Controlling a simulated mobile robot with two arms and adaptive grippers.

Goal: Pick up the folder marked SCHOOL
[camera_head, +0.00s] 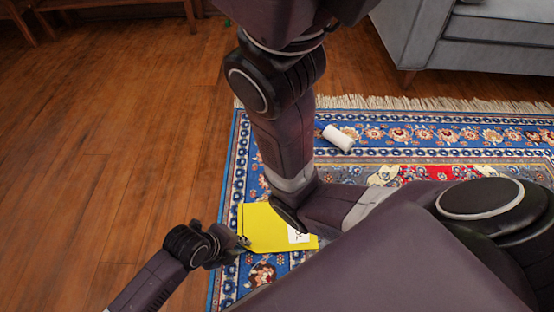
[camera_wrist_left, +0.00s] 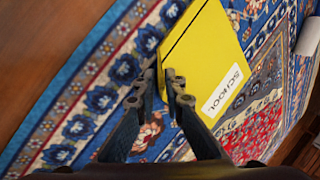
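The yellow folder marked SCHOOL (camera_head: 262,228) lies on the blue patterned rug, its white label partly hidden behind a dark arm link of mine in the head view. In the left wrist view the folder (camera_wrist_left: 215,55) shows its label clearly, reading SCHOOL. My left gripper (camera_head: 242,242) is at the folder's left edge, near its lower corner. In the left wrist view the fingertips of the left gripper (camera_wrist_left: 162,82) are close together, with a narrow strip of yellow between them; they appear shut on the folder's edge. My right gripper is not in view.
A white cylinder (camera_head: 338,137) lies on the rug (camera_head: 400,150) beyond the folder. A grey sofa (camera_head: 480,40) stands at the back right. Bare wood floor (camera_head: 110,150) is open on the left. Wooden furniture legs (camera_head: 190,15) show at the top left.

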